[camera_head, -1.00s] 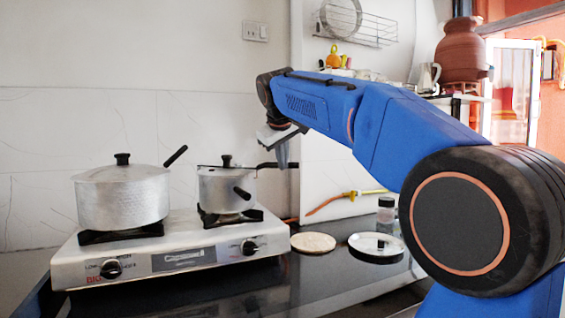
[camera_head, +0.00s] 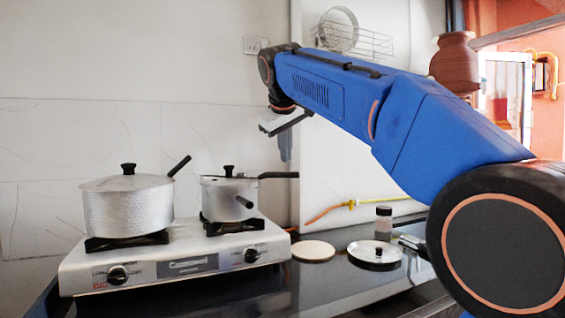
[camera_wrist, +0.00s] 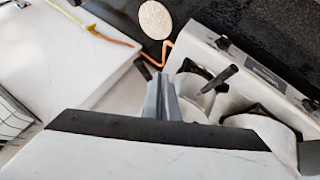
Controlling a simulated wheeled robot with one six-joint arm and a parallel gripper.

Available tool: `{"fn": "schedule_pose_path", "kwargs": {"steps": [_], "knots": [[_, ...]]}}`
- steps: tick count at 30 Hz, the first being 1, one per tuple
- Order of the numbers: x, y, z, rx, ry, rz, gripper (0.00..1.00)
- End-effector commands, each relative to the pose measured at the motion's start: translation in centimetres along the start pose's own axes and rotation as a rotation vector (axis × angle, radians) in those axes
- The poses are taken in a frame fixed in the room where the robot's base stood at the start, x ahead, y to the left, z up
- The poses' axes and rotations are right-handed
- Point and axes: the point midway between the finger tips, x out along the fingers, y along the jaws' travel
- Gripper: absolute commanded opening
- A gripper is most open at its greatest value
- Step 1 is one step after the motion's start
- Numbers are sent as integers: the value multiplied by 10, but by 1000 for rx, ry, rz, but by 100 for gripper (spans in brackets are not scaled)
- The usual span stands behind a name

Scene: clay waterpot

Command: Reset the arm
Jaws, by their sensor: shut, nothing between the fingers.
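My gripper (camera_head: 286,152) hangs from my raised blue arm, above and slightly right of the small pot's long black handle. Its fingers point down, are together and hold nothing. In the wrist view the closed grey fingers (camera_wrist: 164,82) show above the dark edge of my gripper body, with the stove and pots below and to the right. The brown clay waterpot (camera_head: 455,62) stands at the back right, partly hidden behind my arm.
A silver gas stove (camera_head: 175,265) carries a large pot (camera_head: 128,210) and a small pot (camera_head: 228,203). A round pale disc (camera_head: 313,250), a glass lid (camera_head: 375,253) and a small jar (camera_head: 384,220) are on the black counter. A wire rack (camera_head: 370,42) hangs on the wall.

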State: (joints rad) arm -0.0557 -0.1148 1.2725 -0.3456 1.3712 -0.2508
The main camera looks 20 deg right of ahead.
Motion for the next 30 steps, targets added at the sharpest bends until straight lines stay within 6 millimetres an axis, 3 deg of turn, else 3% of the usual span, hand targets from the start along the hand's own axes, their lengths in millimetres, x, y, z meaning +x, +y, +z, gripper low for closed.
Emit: {"fn": "schedule_pose_path", "kwargs": {"steps": [8,14,20,30], "knots": [[-4,0,3,1,0,-2,0],[3,-20,36,14,-9,-35,0],[22,-61,104,51,-28,-99,0],[68,-152,250,149,-77,-213,0]]}}
